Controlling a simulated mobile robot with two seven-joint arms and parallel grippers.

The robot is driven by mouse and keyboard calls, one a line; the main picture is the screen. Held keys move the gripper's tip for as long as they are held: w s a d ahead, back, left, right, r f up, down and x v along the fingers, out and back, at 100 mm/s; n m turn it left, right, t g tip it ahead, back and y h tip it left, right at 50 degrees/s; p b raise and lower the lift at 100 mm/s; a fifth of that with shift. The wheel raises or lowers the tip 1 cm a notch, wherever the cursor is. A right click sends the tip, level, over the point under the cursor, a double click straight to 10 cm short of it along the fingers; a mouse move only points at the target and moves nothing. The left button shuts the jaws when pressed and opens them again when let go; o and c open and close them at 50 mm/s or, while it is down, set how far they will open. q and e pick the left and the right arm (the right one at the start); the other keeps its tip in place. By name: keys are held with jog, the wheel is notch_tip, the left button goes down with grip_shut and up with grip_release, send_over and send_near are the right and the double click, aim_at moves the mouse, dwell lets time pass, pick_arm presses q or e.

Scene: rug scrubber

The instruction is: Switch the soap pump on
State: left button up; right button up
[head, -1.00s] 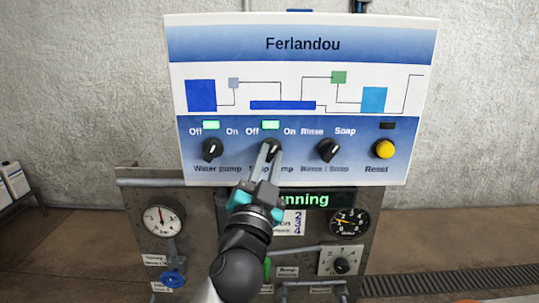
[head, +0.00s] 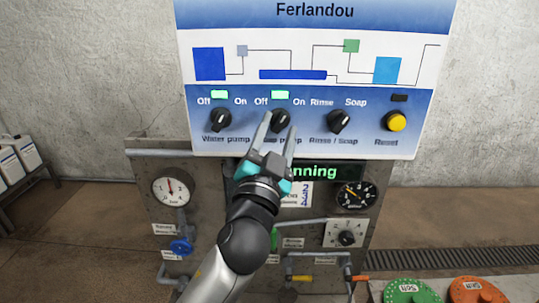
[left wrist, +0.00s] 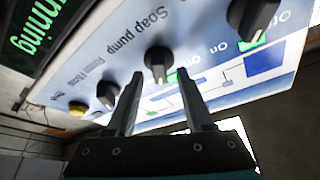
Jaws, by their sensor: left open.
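The soap pump knob (head: 281,118) is a black dial on the blue lower band of the Ferlandou panel (head: 310,52). The green lamp (head: 280,95) above it is lit. My left gripper (head: 278,124) is open in front of this knob, its fingers spread and partly covering the "Soap pump" label. In the left wrist view the soap pump knob (left wrist: 158,60) shows beyond and between the two fingertips (left wrist: 160,75), apparently apart from them. Its white mark points down there, toward the lit lamp side. My right gripper is not in view.
The water pump knob (head: 220,119), with a lit green lamp above, is at left. The rinse/soap knob (head: 339,121) and yellow reset button (head: 396,122) are at right. Below are gauges, a blue valve (head: 180,247) and pipes. Green and orange discs (head: 410,291) lie lower right.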

pick_arm(q)
jog(key=b+v, duration=0.5)
jog(key=v, duration=1)
